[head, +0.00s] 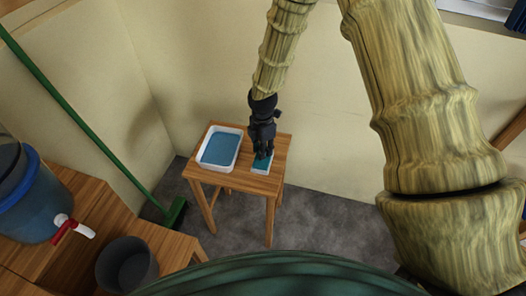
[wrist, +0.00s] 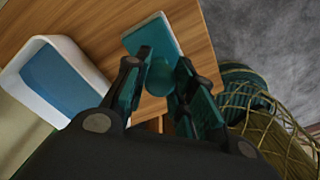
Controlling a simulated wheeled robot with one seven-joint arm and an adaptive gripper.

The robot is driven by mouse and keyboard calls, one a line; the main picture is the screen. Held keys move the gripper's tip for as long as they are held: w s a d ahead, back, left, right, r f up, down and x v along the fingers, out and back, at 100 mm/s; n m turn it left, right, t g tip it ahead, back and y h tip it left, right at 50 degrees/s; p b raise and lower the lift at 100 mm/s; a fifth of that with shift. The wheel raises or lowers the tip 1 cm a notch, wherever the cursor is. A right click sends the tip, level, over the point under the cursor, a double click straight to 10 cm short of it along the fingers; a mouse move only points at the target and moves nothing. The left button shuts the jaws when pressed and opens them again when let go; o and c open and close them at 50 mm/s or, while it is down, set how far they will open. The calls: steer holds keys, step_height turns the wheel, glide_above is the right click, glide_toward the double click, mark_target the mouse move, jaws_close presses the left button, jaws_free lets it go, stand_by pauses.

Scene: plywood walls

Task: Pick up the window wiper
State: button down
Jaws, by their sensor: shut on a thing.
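The window wiper (head: 261,164) is a small teal piece with a flat pale-edged head. It is on, or very close above, the right part of a small wooden table (head: 250,187); I cannot tell which. In the wrist view its flat head (wrist: 154,36) extends beyond my fingertips, and a round teal part sits between them. My gripper (head: 262,148) reaches down from above and is shut on the wiper. In the wrist view my gripper (wrist: 158,72) has one finger on each side of the round part. My fingers hide part of the wiper.
A white tray of blue liquid (head: 237,151) stands left of the wiper on the table, close to my gripper. A green broom (head: 92,130) leans at the left. A blue water container (head: 35,205) and a dark bucket (head: 127,264) are at lower left. Plywood walls stand behind.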

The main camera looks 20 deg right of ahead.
steer(key=r, duration=0.1)
steer(key=s+r, duration=0.1)
steer(key=shift+a+r+b, duration=0.2)
steer(key=shift+r+b, duration=0.1)
steer(key=s+a, duration=0.2)
steer(key=s, duration=0.5)
steer(key=s+a+r+b, duration=0.1)
steer(key=s+a, duration=0.1)
steer(key=s, duration=0.5)
steer(key=shift+a+r, duration=0.25)
steer(key=shift+a, duration=0.15)
steer(key=shift+s, duration=0.1)
steer(key=c, duration=1.9)
jaws_free()
steer(key=shift+c, duration=1)
